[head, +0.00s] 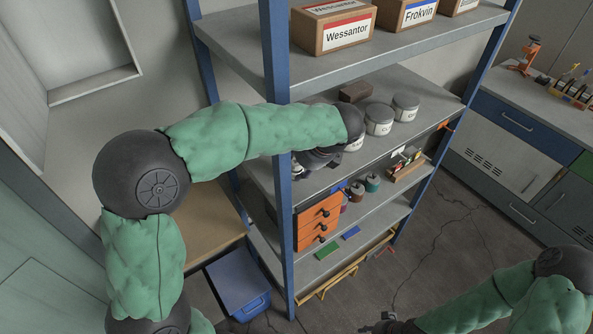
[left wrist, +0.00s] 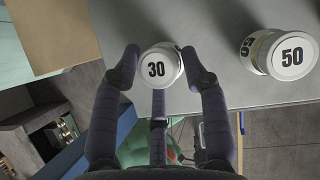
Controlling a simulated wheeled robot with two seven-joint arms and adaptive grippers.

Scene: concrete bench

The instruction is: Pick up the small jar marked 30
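The small white jar marked 30 (left wrist: 157,68) stands on a grey shelf, its lid facing the camera in the left wrist view. My left gripper (left wrist: 160,58) has its fingers spread on either side of the jar, with another finger below it. I see no clear grip; the right finger is very near the lid or touching it. In the head view my left gripper (head: 312,160) is at the middle shelf, mostly hidden behind my wrist, and I cannot pick out the jar marked 30 there. My right gripper (head: 378,326) shows small at the bottom edge; its fingers are unclear.
A larger jar marked 50 (left wrist: 290,55) stands to the right on the same shelf. In the head view, grey-lidded jars (head: 379,119) and a dark block (head: 355,92) share the middle shelf. A blue post (head: 275,60) stands beside my left forearm. Boxes (head: 335,28) sit above.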

